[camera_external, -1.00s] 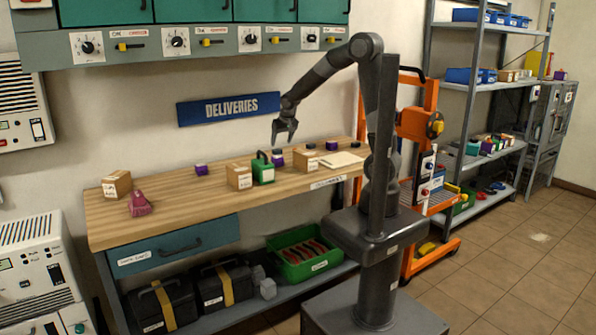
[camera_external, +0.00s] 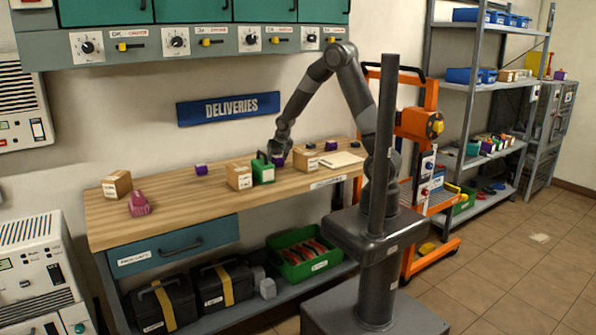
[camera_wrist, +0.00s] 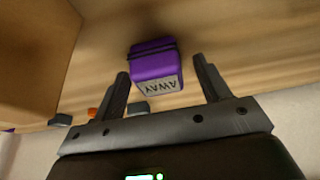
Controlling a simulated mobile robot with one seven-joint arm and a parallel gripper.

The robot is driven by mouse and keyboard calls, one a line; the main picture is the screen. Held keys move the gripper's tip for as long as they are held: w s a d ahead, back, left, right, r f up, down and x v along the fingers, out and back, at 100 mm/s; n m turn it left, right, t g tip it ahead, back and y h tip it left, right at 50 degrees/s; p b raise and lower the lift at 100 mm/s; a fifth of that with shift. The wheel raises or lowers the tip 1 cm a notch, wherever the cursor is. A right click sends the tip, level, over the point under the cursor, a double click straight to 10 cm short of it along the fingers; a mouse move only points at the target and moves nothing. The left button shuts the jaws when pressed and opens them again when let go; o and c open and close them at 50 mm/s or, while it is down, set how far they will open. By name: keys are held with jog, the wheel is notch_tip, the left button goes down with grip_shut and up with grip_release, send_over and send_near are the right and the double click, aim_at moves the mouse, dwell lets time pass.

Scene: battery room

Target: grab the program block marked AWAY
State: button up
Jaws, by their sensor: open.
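The program block marked AWAY (camera_wrist: 154,65) is purple with a dark band and a pale label, which reads upside down in the wrist view. It sits on the wooden bench, between and a little beyond the fingertips of my gripper (camera_wrist: 161,68). The fingers are open, one on each side, with a visible gap to the right finger. In the external view my gripper (camera_external: 279,155) is low over the bench, just right of a green handled item (camera_external: 263,171), and mostly hides the block there.
Cardboard boxes (camera_external: 239,176) and (camera_external: 305,159) stand left and right of my gripper. Other purple blocks (camera_external: 201,169) and (camera_external: 331,145) are on the bench, with a pink object (camera_external: 139,203) at the left. The wrist view shows a large brown box side (camera_wrist: 35,55) at left.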

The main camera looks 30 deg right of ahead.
jog(key=shift+f, duration=0.15)
jog(key=c, duration=1)
jog(key=shift+c, duration=0.4)
